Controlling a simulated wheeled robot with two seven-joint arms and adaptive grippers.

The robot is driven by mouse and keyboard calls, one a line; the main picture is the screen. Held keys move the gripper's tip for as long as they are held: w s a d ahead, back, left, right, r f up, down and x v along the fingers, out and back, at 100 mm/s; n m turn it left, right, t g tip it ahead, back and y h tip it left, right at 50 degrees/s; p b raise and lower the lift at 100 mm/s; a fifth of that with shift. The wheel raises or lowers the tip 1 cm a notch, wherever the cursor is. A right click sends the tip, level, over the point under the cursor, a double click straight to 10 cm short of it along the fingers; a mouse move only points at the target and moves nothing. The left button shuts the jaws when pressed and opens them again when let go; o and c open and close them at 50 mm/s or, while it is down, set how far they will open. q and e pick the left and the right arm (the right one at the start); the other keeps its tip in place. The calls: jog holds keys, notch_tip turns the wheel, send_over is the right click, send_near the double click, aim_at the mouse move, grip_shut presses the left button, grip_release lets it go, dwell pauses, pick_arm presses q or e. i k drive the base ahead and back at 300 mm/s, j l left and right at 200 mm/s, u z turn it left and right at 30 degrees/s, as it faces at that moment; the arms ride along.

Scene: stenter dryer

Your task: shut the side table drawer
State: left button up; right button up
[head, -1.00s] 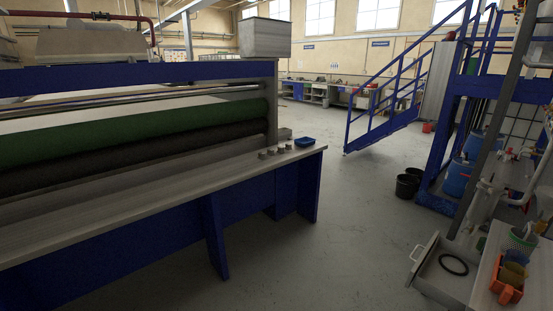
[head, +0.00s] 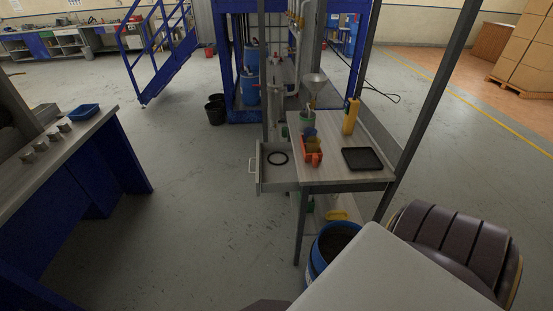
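The side table (head: 330,174) stands right of centre in the head view. Its drawer (head: 277,180) is pulled out toward the left, with a pale handle (head: 251,166) on its left front. A black ring (head: 278,158) lies inside the drawer. Neither of my grippers is in view.
A blue-legged bench (head: 75,165) is at left. The floor between bench and drawer is clear.

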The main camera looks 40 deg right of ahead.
aim_at(285, 178)
jog(key=i+j+z, duration=0.1)
jog(key=z, duration=0.35)
jog(key=i+j+z, duration=0.2)
jog(key=z, duration=0.25)
jog(key=i+j+z, duration=0.6)
jog(key=j+z, duration=0.3)
jog(key=l, duration=0.1)
